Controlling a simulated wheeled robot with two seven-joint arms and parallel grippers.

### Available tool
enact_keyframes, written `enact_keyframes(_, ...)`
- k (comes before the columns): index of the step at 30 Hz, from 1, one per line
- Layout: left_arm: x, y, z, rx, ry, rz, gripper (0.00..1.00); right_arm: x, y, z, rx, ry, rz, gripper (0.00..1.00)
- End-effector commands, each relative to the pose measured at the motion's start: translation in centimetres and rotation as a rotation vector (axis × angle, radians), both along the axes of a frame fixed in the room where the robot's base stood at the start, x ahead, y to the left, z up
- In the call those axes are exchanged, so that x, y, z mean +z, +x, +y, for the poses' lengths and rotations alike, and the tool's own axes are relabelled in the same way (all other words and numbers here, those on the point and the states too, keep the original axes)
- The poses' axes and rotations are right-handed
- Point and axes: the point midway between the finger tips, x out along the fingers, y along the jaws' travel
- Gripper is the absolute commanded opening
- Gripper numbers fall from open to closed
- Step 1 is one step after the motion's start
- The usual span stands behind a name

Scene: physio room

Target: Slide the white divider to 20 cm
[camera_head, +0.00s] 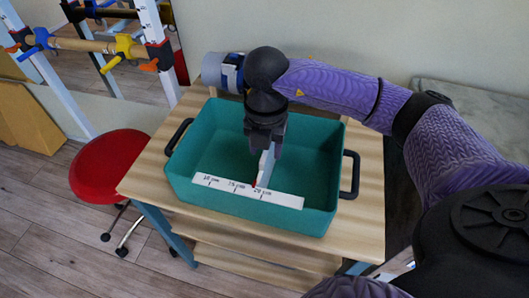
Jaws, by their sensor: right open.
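The white divider (266,166) stands upright inside the teal bin (322,165). Its near end has a small red mark close to the 20 cm label, slightly left of it. Whether the fingers touch the divider cannot be told. The gripper hides the divider's far end. My left gripper is not in view.
The bin stands on a wooden table (366,215) and has black side handles (349,174). A red stool (108,165) is at the left. Wooden bars with coloured clamps stand at the upper left, and a wall is behind the table.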

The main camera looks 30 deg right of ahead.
Motion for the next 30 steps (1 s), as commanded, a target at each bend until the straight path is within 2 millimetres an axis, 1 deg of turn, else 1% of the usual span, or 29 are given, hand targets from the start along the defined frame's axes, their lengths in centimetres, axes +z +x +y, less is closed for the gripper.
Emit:
enact_keyframes(1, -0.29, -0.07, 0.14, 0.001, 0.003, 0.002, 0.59, -0.68, -0.03, 0.01, 0.000, 0.001, 0.002, 0.53)
enact_keyframes(3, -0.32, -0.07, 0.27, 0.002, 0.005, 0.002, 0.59, -0.98, -0.03, 0.02, 0.001, 0.001, 0.002, 0.53)
enact_keyframes(10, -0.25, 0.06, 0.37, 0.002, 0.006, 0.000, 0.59, -0.93, -0.02, 0.03, 0.001, 0.002, 0.001, 0.53)
enact_keyframes(11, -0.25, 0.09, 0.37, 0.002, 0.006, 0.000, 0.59, -0.92, -0.02, 0.03, 0.001, 0.002, 0.001, 0.47)
enact_keyframes(12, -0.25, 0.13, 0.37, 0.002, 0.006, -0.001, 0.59, -0.92, -0.01, 0.04, 0.001, 0.002, 0.001, 0.38)
enact_keyframes(14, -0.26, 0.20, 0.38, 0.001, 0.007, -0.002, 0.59, -0.91, -0.01, 0.04, 0.001, 0.002, 0.001, 0.25)
enact_keyframes(15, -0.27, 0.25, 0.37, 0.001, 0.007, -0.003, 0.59, -0.91, -0.01, 0.04, 0.001, 0.002, 0.001, 0.17)
enact_keyframes(17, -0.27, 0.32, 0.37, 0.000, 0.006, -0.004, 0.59, -0.91, -0.02, 0.05, 0.001, 0.002, 0.001, 0.04)
enact_keyframes(18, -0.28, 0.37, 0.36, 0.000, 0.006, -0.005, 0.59, -0.91, -0.01, 0.04, 0.001, 0.003, 0.000, 0.00)
enact_keyframes(30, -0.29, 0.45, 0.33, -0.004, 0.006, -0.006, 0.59, -0.89, 0.00, 0.05, 0.000, 0.003, 0.000, 0.00)
